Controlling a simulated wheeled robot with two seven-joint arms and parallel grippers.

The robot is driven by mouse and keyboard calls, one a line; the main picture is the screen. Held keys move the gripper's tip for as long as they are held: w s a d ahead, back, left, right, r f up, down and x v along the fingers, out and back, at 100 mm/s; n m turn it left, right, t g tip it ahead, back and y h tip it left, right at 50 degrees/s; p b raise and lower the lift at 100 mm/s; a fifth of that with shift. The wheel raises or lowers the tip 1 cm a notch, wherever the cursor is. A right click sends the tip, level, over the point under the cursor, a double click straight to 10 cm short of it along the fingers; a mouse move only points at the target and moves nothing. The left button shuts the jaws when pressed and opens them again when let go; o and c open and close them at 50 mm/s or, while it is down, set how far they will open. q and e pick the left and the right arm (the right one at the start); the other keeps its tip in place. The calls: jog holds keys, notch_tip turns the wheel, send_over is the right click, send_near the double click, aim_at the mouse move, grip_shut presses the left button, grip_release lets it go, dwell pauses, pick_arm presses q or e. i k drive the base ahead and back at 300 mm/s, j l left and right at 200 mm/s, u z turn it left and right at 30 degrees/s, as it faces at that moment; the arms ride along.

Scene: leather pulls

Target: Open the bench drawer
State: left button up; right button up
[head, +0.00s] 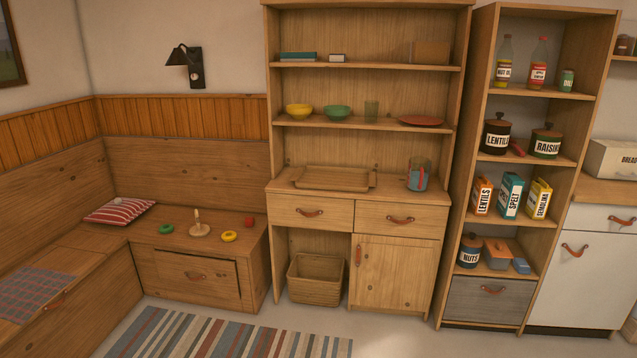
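The wooden corner bench stands at the left of the head view. A bench drawer (184,289) is set in the front of its right-hand section, below the seat. Neither of my grippers is in view.
A striped rug (225,335) lies on the floor before the bench. On the seat are a red striped cushion (120,211), a peg stand (199,228) and several coloured rings. A wooden hutch (393,270) with a wicker basket (315,280) stands to the right.

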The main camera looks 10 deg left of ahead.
aim_at(214, 277)
jog(key=i+u, duration=0.4)
jog(key=i, duration=0.3)
jog(key=i+l+u, duration=0.15)
jog(key=i+u, duration=0.2)
jog(key=i, duration=0.35)
jog(key=i+u, duration=0.45)
jog(key=i, duration=1.1)
